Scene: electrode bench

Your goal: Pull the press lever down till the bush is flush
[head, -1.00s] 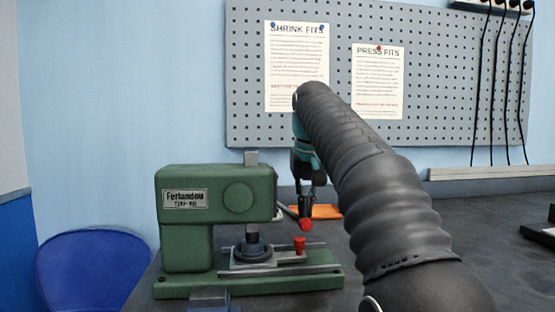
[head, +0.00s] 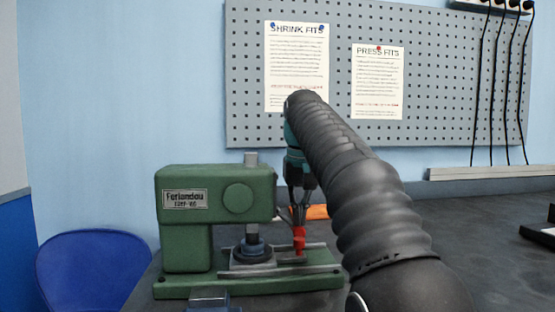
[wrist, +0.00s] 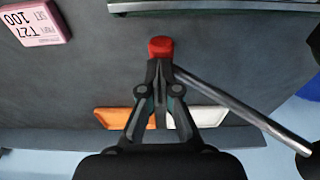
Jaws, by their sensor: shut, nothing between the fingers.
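The green press (head: 190,236) stands on the bench, left of my arm in the head view. Its ram (head: 251,230) meets a blue-grey bush (head: 253,247) over the work block; I cannot tell whether the bush is flush. The steel lever shaft (wrist: 235,108) shows in the wrist view, slanting from the hub at lower right up to its red knob (wrist: 160,47). My gripper (wrist: 160,66) is shut and empty, its fingertips against or just beside the knob. In the head view my gripper (head: 299,224) is right of the press head, above red parts that overlap.
An orange tray (head: 317,212) lies behind the gripper; a white one (wrist: 200,117) is beside it in the wrist view. A pink labelled block (wrist: 35,22) lies at upper left there. A blue chair (head: 85,265) stands left. The bench right of my arm is mostly clear.

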